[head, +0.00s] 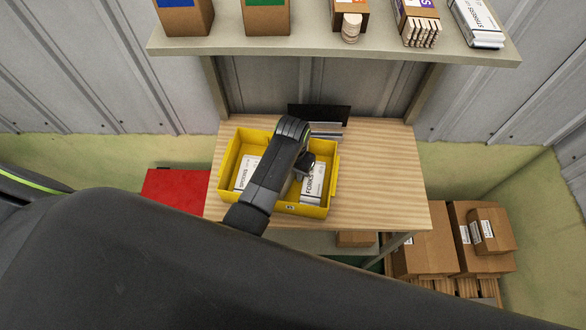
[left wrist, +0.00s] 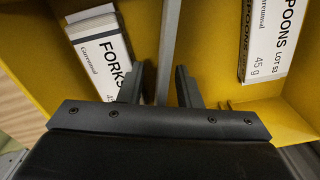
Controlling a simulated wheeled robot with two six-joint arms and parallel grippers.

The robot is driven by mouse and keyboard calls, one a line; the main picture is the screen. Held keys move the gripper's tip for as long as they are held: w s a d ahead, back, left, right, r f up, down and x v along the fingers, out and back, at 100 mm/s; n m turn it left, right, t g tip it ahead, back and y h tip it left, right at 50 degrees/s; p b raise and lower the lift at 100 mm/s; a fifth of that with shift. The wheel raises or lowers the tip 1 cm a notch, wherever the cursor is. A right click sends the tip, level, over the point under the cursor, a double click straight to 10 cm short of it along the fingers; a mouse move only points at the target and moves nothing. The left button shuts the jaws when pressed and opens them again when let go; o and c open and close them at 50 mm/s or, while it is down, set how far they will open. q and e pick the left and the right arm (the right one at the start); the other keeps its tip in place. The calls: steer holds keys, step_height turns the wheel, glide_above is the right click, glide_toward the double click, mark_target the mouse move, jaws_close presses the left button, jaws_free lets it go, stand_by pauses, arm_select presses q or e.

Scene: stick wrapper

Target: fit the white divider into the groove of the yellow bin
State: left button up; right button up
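The yellow bin (head: 230,160) stands on the wooden table, with a white SPOONS box (head: 247,172) at its left and a white FORKS box (head: 313,184) at its right. My left gripper (head: 304,166) is down over the bin. In the left wrist view its fingers (left wrist: 160,68) are spread apart. A thin pale grey strip, apparently the white divider edge-on (left wrist: 169,40), runs between them and between the FORKS box (left wrist: 100,48) and SPOONS box (left wrist: 268,42). Whether it sits in the groove is hidden. My right gripper is out of view.
The wooden table (head: 385,185) is clear right of the bin. A dark panel (head: 320,113) and pale flat items (head: 327,130) are behind the bin. A shelf (head: 330,46) with several boxes hangs above. Cardboard boxes (head: 425,242) stand at the lower right.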

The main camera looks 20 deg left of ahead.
arm_select(q)
steer(key=shift+f, duration=0.5)
steer(key=shift+c, duration=0.4)
jaws_close()
steer(key=shift+r, duration=0.1)
